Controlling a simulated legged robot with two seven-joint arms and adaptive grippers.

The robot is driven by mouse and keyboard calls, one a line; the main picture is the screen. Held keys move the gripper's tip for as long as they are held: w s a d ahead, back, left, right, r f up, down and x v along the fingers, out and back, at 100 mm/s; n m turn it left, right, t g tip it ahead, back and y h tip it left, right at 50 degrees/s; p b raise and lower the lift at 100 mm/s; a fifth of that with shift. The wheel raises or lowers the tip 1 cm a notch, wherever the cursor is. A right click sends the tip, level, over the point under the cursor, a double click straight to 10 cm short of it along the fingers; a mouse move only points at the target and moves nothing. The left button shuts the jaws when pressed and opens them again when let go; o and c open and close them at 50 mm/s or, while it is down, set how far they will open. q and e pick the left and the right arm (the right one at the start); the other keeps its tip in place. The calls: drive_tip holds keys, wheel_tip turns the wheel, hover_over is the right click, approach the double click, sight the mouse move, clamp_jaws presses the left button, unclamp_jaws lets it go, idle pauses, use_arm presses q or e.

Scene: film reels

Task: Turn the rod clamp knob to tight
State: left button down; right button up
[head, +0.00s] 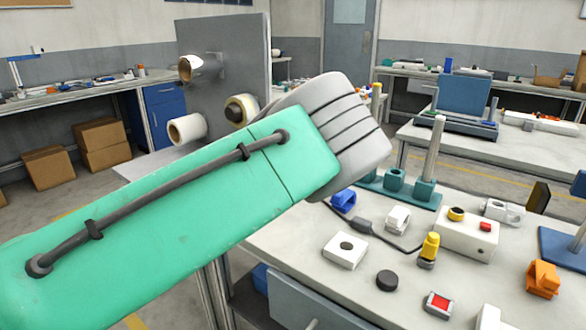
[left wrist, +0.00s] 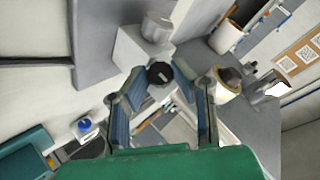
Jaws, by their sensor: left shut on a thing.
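In the left wrist view a round black knob (left wrist: 160,73) with a pale pointer mark sits at the corner of a white block (left wrist: 130,50). A pale ribbed cap (left wrist: 157,27) stands beside it on the block. My left gripper (left wrist: 162,80) has its blue-padded fingertips on either side of the knob and is shut on it. In the head view my green left arm and its grey ribbed end hide the knob and the fingers. The clamp's setting cannot be read. My right gripper is not in view.
A grey upright panel (head: 225,60) carries film rolls (head: 187,130) behind my arm. The near table (head: 300,235) holds a white square block (head: 345,250), a black disc (head: 387,280), a yellow-topped part (head: 429,248) and a teal rod base (head: 395,183). Cardboard boxes (head: 100,145) stand on the floor.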

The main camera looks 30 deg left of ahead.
use_arm(q)
drive_tip(key=shift+d+f, duration=0.15)
drive_tip(key=shift+f, duration=0.05)
drive_tip(key=c, duration=1.6)
unclamp_jaws()
drive_tip(key=shift+w, duration=0.1)
drive_tip(key=shift+r, duration=0.2)
wheel_tip(320, 180, up, 10)
drive_tip(key=shift+f, duration=0.15)
